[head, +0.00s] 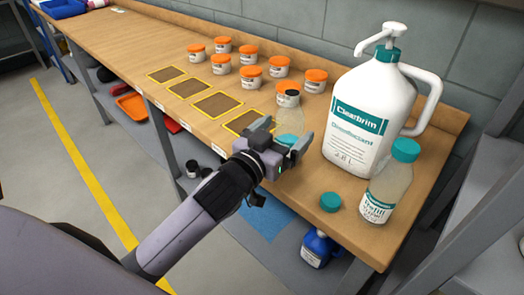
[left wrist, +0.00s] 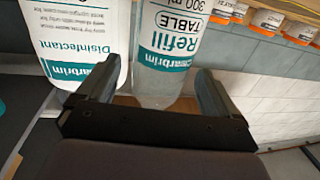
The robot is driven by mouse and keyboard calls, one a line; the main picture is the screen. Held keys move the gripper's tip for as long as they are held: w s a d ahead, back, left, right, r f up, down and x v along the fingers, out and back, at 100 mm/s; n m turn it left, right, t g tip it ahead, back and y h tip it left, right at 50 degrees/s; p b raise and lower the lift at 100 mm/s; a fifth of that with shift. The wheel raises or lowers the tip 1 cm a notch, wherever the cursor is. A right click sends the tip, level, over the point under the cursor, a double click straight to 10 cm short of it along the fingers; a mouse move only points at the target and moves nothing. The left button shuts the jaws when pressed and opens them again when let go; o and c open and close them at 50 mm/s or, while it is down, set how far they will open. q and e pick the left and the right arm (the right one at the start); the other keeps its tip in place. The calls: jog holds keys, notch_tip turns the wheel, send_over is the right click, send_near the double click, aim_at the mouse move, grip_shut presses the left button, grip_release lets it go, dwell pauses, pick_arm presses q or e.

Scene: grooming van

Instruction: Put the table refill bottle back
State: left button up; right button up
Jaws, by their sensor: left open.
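The table refill bottle (head: 289,119) is a clear bottle with a dark top. It stands upright on the wooden bench, partly hidden behind my left gripper (head: 284,147). In the left wrist view the bottle (left wrist: 172,45) appears upside down, its label reading "Refill TABLE 300 ml". My left gripper (left wrist: 157,92) is open, with its fingers on either side of the bottle's lower part in that view. I cannot tell whether they touch it. A second refill bottle (head: 388,190) with a teal cap stands at the bench's front right. My right gripper is not in view.
A large white disinfectant jug (head: 368,115) with a pump stands close right of the bottle. A loose teal cap (head: 330,202) lies near the front edge. Several orange-lidded jars (head: 251,77) stand behind outlined brown squares (head: 217,104). A blue container (head: 316,249) is on the lower shelf.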

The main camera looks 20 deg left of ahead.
pick_arm(q)
jog(key=s+a, duration=0.2)
jog(key=s, duration=0.7)
jog(key=s+a+f+g, duration=0.1)
jog(key=s+f+g, duration=0.2)
jog(key=f, duration=1.1)
jog(key=s+a+f+g+y, duration=0.1)
jog(key=s+f+g, duration=0.3)
jog(key=s+f, duration=0.6)
notch_tip(320, 180, down, 6)
jog(key=shift+r+b, duration=0.25)
jog(key=shift+b, duration=0.15)
jog(key=shift+s+a+r, duration=0.1)
notch_tip(320, 180, up, 3)
jog(key=p, duration=0.3)
jog(key=shift+r, duration=0.15)
